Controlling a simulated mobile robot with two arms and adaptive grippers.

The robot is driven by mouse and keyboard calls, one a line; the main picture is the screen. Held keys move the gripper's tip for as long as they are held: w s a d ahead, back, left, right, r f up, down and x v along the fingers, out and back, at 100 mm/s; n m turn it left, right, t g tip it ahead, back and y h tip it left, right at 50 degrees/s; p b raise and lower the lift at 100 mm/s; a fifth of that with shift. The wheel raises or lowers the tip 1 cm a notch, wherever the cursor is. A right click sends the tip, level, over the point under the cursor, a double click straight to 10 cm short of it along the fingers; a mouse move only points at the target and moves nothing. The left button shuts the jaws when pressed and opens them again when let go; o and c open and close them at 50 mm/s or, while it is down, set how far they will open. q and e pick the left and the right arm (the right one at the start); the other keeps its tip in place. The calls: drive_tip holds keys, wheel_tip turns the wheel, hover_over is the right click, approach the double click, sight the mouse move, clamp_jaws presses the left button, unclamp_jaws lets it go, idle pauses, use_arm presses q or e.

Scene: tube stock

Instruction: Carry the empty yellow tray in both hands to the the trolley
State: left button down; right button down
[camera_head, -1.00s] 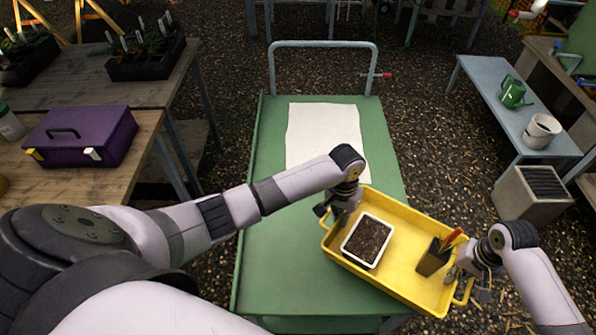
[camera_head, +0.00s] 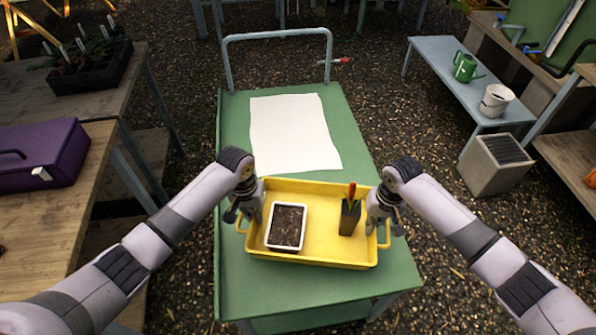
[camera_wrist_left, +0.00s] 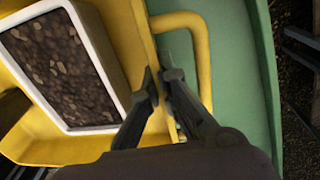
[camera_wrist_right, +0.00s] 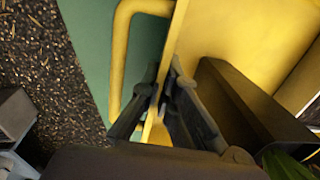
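The yellow tray (camera_head: 340,254) is level over the near half of the green trolley (camera_head: 385,278); I cannot tell whether it touches the top. It is not empty: a white-rimmed container of soil (camera_head: 287,226) stands in its left part and a dark pot (camera_head: 349,217) with a red-tipped item and some green in its right part. My left gripper (camera_head: 247,214) is at the tray's left end, its fingers (camera_wrist_left: 160,86) closed either side of the wall beside the handle. My right gripper (camera_head: 382,212) holds the right end wall likewise, fingers (camera_wrist_right: 163,84) either side.
A white sheet (camera_head: 293,132) lies on the trolley's far half, before its push rail (camera_head: 277,34). A wooden bench with a purple box (camera_head: 45,155) stands at left. A grey bench (camera_head: 440,66) with a green watering can (camera_head: 465,66) and a grey bin (camera_head: 495,163) are at right.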

use_arm(q)
drive_tip(key=shift+a+f, duration=0.1)
use_arm(e)
drive_tip(key=shift+d+f, duration=0.1)
